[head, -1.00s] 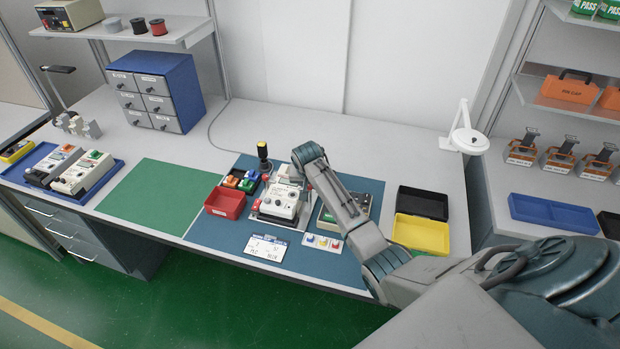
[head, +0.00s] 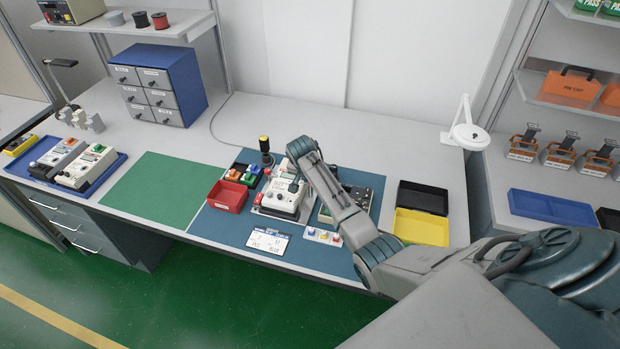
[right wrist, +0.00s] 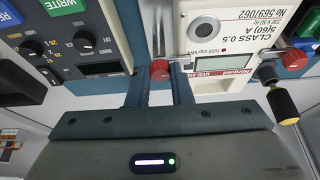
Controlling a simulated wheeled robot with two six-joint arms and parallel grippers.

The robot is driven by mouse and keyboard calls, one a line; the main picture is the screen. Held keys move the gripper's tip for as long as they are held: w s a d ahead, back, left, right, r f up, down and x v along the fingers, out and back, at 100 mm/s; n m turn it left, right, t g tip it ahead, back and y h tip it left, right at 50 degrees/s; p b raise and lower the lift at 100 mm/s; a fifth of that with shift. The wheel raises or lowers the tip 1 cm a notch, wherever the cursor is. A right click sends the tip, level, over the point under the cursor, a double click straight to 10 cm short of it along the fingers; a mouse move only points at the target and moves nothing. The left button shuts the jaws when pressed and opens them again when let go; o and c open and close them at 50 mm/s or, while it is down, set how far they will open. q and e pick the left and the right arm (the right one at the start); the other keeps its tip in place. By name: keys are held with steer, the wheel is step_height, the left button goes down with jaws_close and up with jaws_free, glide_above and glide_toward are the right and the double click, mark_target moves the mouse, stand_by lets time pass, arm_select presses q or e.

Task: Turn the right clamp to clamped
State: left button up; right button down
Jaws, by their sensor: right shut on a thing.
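The white meter (head: 278,199) sits in its fixture on the blue mat, and its face shows upside down in the right wrist view (right wrist: 225,30). A red clamp knob (right wrist: 160,71) is at the meter's edge beside the tester with the green WRITE button. My right gripper (right wrist: 161,80) has its two dark fingers on either side of this knob and is shut on it. The other red clamp knob (right wrist: 292,60) is at the meter's opposite side, free. In the head view my right arm hides the right clamp. My left gripper is not in view.
The tester (right wrist: 90,40) stands close beside the held knob. A yellow-topped black handle (right wrist: 283,103) stands beyond the other knob. A red tray (head: 227,196) is left of the meter, and a yellow tray (head: 421,228) is to the right. The green mat (head: 155,193) is clear.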

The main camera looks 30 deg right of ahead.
steer(key=c, duration=1.3)
jaws_free()
steer(key=b+v, duration=0.3)
steer(key=v, duration=0.8)
